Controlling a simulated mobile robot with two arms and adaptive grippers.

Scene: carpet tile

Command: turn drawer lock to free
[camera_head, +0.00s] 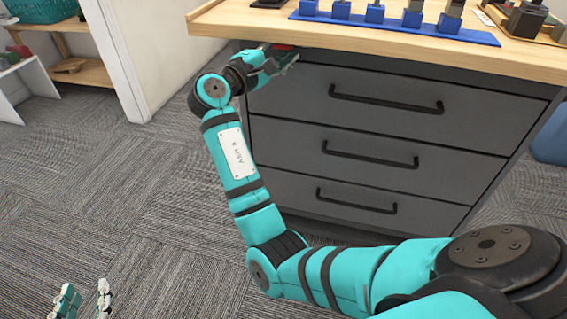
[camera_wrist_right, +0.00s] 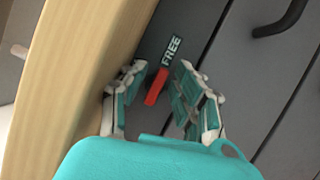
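The drawer lock is a red lever (camera_wrist_right: 156,88) on the dark grey cabinet front, just below the wooden top. A small dark green label reading FREE (camera_wrist_right: 172,50) sits beyond the lever's far end. In the head view a bit of red lever (camera_head: 283,47) shows at my right gripper (camera_head: 287,58). In the right wrist view my right gripper (camera_wrist_right: 162,70) is open, with one finger on each side of the lever. Whether a finger touches it I cannot tell. My left gripper (camera_head: 84,299) is open and empty over the carpet, at the bottom left.
The cabinet has three drawers with black bar handles; the top handle (camera_head: 386,98) is right of the lock. The wooden top (camera_head: 330,38) overhangs the lock closely. A blue strip (camera_head: 400,30) with blocks lies on it. Carpet (camera_head: 130,210) is clear on the left.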

